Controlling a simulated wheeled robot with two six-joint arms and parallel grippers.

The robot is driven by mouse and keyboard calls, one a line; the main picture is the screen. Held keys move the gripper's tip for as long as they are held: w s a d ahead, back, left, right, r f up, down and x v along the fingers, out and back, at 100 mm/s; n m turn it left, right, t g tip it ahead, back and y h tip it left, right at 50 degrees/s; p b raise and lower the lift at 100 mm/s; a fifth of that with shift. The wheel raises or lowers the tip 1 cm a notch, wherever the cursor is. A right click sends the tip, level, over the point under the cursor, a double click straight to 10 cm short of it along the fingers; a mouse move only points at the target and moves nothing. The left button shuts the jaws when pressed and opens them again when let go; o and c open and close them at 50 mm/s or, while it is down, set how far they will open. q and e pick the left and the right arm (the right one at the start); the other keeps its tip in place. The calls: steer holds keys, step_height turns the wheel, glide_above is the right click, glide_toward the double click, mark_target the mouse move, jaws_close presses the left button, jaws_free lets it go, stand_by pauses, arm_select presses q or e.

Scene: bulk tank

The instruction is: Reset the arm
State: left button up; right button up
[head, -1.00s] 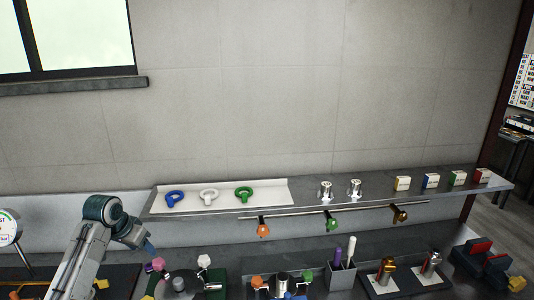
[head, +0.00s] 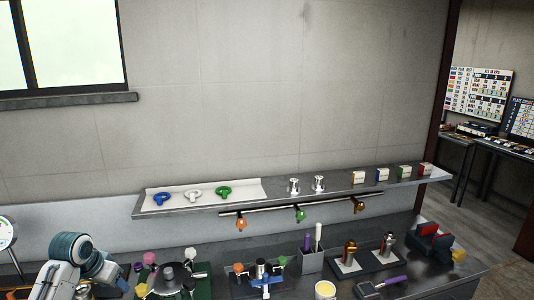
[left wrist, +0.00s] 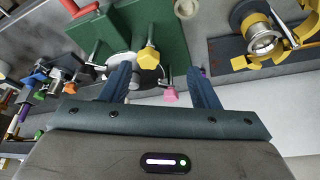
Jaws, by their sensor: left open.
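My left arm comes in at the lower left of the head view, bent, with the left gripper (head: 122,284) partly cut by its own links. In the left wrist view the two blue fingers of the left gripper (left wrist: 158,76) stand apart with nothing held between them. Beyond the fingers is a green plate (left wrist: 165,28) with a yellow knob (left wrist: 148,58) and a pink knob (left wrist: 170,96). I cannot tell whether the fingers touch anything. My right gripper is in neither view.
The bench holds a valve assembly (head: 172,278) right of my left gripper, a grey pen cup (head: 311,262), and a yellow-topped cup (head: 325,290). A wall shelf (head: 245,199) carries coloured rings and small boxes. A rail (head: 330,203) hangs below it.

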arm_select(q)
steer(key=s+d+f, duration=1)
steer(key=s+f, duration=0.3)
steer(key=s, duration=0.2)
steer(key=s+d+n+y, duration=0.1)
steer(key=s+d, duration=0.2)
steer(key=s, duration=0.8)
steer(key=s+d, duration=0.2)
steer(key=s, duration=0.8)
steer(key=a+f+g+b, duration=0.25)
steer(key=f+b, duration=0.35)
steer(key=f, duration=3.2)
steer(key=s+a+f+b, duration=0.1)
steer(key=s+f+b, duration=0.3)
steer(key=s+f, duration=1.4)
step_height(320, 180, down, 4)
steer(key=shift+s+a+f+n+g, duration=0.1)
steer(key=shift+s+a+n+g, duration=0.2)
steer(key=shift+s+n+g, duration=0.1)
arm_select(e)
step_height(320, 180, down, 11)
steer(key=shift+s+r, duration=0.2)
